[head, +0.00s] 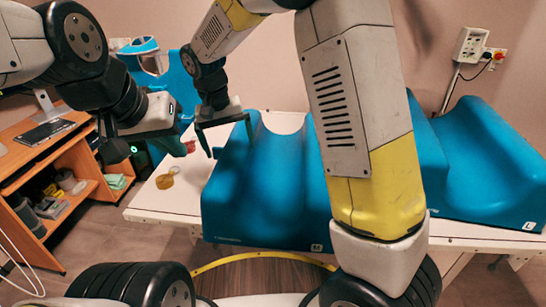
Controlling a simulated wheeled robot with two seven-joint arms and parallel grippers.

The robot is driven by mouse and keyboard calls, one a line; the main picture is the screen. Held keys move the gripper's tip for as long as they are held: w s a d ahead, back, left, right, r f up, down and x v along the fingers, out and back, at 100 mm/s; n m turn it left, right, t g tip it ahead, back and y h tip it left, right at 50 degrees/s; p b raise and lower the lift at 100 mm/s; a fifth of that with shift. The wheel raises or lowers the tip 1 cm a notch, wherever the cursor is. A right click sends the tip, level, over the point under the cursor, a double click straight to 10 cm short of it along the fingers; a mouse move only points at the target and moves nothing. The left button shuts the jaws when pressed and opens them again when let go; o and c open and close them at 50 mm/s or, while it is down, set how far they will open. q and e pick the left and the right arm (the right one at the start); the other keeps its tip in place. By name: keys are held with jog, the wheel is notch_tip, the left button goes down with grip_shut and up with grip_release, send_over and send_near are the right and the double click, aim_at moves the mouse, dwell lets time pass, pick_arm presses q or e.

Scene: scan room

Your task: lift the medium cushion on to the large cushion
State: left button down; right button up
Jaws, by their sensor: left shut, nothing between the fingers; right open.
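The medium cushion (265,190), blue and marked M, lies on the white table with a hollow in its top. The large cushion (490,170), blue and marked L, lies at the right end of the table. My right arm hides the space between them, so I cannot tell how far apart they are. My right gripper (229,138) is open at the medium cushion's upper left end, one finger left of it and the other near its top edge. I cannot tell whether they touch. My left gripper (172,142) is shut and empty, left of the cushion above the table.
Yellow round items (166,180) and a small red item (190,146) lie on the white table (150,205) left of the medium cushion. A wooden desk (45,150) with shelves stands at the left. A wall socket box (470,45) is at the upper right.

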jog(key=shift+w+d+f, duration=0.2)
jog(key=shift+f, duration=0.8)
jog(key=shift+w+d+f, duration=0.15)
jog(key=shift+f, duration=0.8)
jog(key=shift+f, duration=0.25)
jog(key=shift+c, duration=0.4)
jog(key=c, duration=1.4)
jog(key=shift+c, duration=1.2)
jog(key=shift+r, duration=0.25)
